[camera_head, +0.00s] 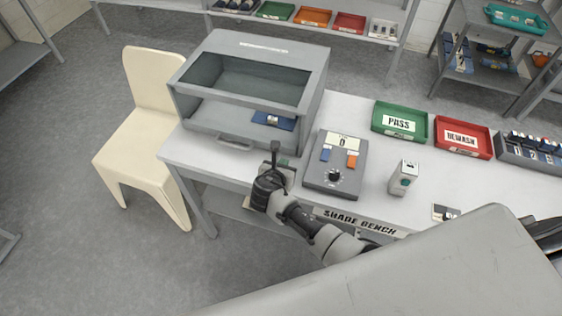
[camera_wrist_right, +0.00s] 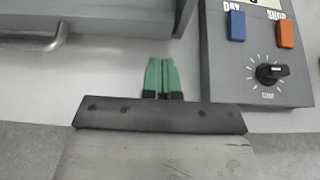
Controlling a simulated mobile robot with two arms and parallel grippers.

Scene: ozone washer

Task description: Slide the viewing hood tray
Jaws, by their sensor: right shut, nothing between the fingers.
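The grey viewing hood (camera_head: 247,85) stands at the left end of the bench. A slanted dark window is on its top and its front is open at the bottom. The tray (camera_head: 215,118) is in the hood's base, with a bar handle (camera_head: 237,142) at its front edge. The handle also shows at the upper left of the right wrist view (camera_wrist_right: 45,42). A blue item (camera_head: 273,121) lies on the tray. My right gripper (camera_head: 274,150) is shut and empty over the bench, right of the handle and apart from it. Its green fingertips (camera_wrist_right: 163,76) are together. My left gripper is not in view.
A grey control box (camera_head: 335,164) with a dial stands close right of my right gripper. Beyond are a small grey device (camera_head: 403,177), a green PASS tray (camera_head: 399,120) and a red REWASH tray (camera_head: 463,137). A cream chair (camera_head: 150,125) stands left of the bench.

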